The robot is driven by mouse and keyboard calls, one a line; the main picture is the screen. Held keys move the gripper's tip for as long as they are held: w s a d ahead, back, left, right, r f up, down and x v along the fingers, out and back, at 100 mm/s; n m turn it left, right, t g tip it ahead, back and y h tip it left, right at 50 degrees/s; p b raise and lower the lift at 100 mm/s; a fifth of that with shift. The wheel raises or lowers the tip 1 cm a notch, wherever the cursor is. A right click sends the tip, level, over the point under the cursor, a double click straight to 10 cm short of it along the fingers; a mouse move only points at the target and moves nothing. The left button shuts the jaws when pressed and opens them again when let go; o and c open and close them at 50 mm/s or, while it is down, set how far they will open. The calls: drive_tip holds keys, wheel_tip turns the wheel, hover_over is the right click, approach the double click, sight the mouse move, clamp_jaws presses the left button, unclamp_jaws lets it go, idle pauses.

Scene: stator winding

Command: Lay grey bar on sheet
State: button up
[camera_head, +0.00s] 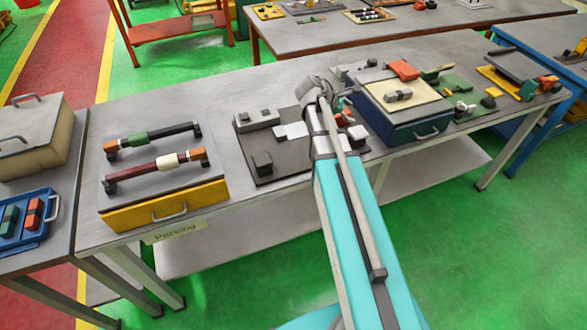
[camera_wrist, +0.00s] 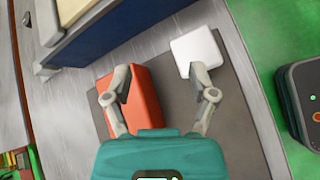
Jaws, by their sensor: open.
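A grey bar-shaped piece (camera_head: 398,95) lies on a cream sheet (camera_head: 421,104) on top of the blue box in the head view. In the wrist view only an edge of a pale surface shows at the upper left. My gripper (camera_wrist: 160,74) is open above a dark mat (camera_wrist: 242,128). An orange block (camera_wrist: 148,96) lies below its left finger, and a white block (camera_wrist: 196,46) lies below its right finger. No object is seen held between the fingers. In the head view my arm hides most of the gripper and part of the mat.
The blue box (camera_head: 405,132) with a front handle stands right of the mat. A light grey block with knobs (camera_head: 257,119) sits on the mat's left part. A yellow drawer unit (camera_head: 165,207) carrying two bars is further left. Bare table (camera_head: 215,100) shows behind the drawer unit.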

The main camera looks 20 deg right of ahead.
drive_tip(key=s+a+f+m+y, duration=0.1)
drive_tip(key=s+a+m+y, duration=0.1)
drive_tip(key=a, duration=0.2)
drive_tip(key=s+a+f+m+y, duration=0.1)
drive_tip(key=s+a+f+m, duration=0.1)
drive_tip(key=s+a+m, duration=0.1)
drive_tip(key=s+a+f+m+y, duration=0.2)
drive_tip(key=a, duration=0.4)
drive_tip(key=shift+s+f+m+y, duration=0.15)
drive_tip(key=shift+s+m+y, duration=0.05)
drive_tip(key=shift+m+y, duration=0.1)
drive_tip(key=s+a+f+m+y, duration=0.1)
drive_tip(key=s+a+m+y, duration=0.3)
drive_tip(key=a, duration=0.7)
drive_tip(key=shift+s+f+m+g+y, duration=0.3)
drive_tip(key=shift+s+m+g, duration=0.1)
drive_tip(key=shift+s+m, duration=0.75)
drive_tip(key=shift+s, duration=0.15)
